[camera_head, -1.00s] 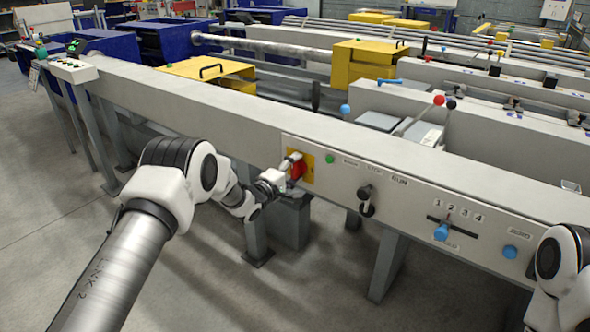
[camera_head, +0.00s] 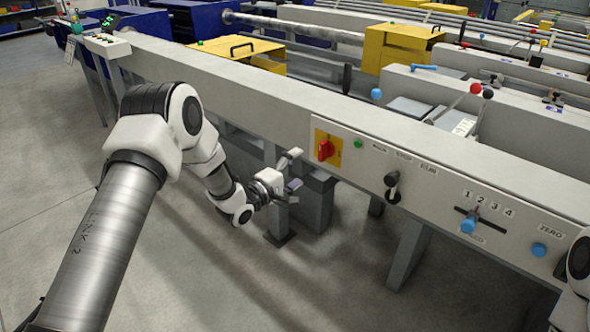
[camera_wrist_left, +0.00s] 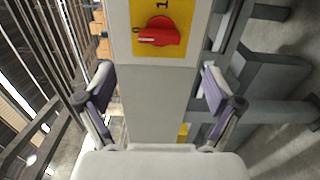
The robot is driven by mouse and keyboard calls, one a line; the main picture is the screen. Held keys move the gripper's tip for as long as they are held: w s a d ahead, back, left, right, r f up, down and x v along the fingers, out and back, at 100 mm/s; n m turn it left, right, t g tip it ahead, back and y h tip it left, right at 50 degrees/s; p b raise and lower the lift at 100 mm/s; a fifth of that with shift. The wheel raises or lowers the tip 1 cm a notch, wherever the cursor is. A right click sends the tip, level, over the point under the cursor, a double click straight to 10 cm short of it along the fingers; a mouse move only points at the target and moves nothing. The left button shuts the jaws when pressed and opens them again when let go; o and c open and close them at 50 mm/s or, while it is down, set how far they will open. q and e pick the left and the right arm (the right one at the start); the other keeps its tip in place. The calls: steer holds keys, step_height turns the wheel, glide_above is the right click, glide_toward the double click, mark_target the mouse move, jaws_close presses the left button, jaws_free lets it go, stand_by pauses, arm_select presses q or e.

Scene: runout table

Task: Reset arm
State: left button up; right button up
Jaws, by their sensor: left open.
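My left gripper (camera_head: 293,170) is open and empty, to the left of and a little below the red rotary switch (camera_head: 325,150) on its yellow plate (camera_head: 334,141). In the left wrist view the two fingers of the left gripper (camera_wrist_left: 158,90) are spread wide, and the red switch knob (camera_wrist_left: 157,32) on the yellow plate (camera_wrist_left: 182,12) lies beyond them, apart from both. My right gripper is out of view; only part of my right arm shows at the right edge of the head view.
The long grey machine beam (camera_head: 270,100) carries a green button (camera_head: 357,143), a black selector (camera_head: 392,186), a blue slider knob (camera_head: 468,224) and a blue ZERO button (camera_head: 539,249). A grey leg (camera_head: 405,252) stands below. The floor in front is free.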

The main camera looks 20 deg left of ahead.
arm_select(q)
steer(key=shift+s+a, duration=0.15)
steer(key=shift+s, duration=0.35)
steer(key=s+d+f+g, duration=0.2)
steer(key=s+f, duration=0.2)
steer(key=f, duration=0.3)
steer(key=s+d+f+g, duration=0.2)
steer(key=s+d+f, duration=0.15)
steer(key=f, duration=0.25)
steer(key=s+f+m+g+y, duration=0.1)
steer(key=s+f+m+g, duration=0.15)
steer(key=s+f, duration=0.4)
steer(key=s+f+m+g+y, duration=0.1)
steer(key=s+f+g+y, duration=0.15)
steer(key=s, duration=0.75)
steer(key=s+f+m+g+y, duration=0.1)
steer(key=s+f+m+g, duration=0.15)
steer(key=s+f, duration=0.4)
steer(key=s+a+r+m+g+y, duration=0.1)
steer(key=s+a+m+g, duration=0.15)
steer(key=s, duration=0.45)
steer(key=s+a+r+m+g+y, duration=0.1)
steer(key=s+m+g, duration=0.25)
steer(key=s, duration=0.45)
step_height(320, 180, up, 21)
steer(key=m+p, duration=0.1)
steer(key=p, duration=2)
steer(key=shift+w+d+m+p, duration=0.2)
steer(key=shift+d+m+p, duration=0.1)
steer(key=shift+m, duration=0.1)
